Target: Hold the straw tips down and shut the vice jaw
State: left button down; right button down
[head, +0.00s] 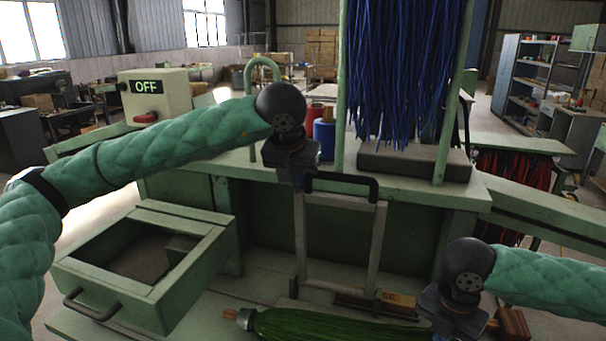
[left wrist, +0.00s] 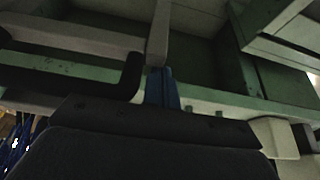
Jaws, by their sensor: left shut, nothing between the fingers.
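A bundle of green straw (head: 335,326) lies on the lower bench at the bottom of the head view, with a metal collar and wooden stub (head: 240,318) at its left end. Behind it stands a grey upright frame (head: 378,245) with a black handle (head: 345,178) on top, perhaps the vice jaw. My left gripper (head: 298,182) is shut and empty beside the handle's left end. Its blue fingers show in the left wrist view (left wrist: 161,88) near the black handle (left wrist: 105,78). My right gripper (head: 452,328) is over the straw's right end; its fingertips are hidden.
An open green drawer (head: 200,270) juts out at left. An OFF switch box (head: 155,98) stands behind my left arm. Blue strands (head: 405,75) hang between green posts above the upper shelf. Red and blue spools (head: 324,135) sit behind my left gripper.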

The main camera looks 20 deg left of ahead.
pick_arm(q)
jog(key=s+f, duration=0.2)
jog(key=s, duration=1)
jog(key=shift+s+f, duration=0.15)
jog(key=shift+f, duration=0.25)
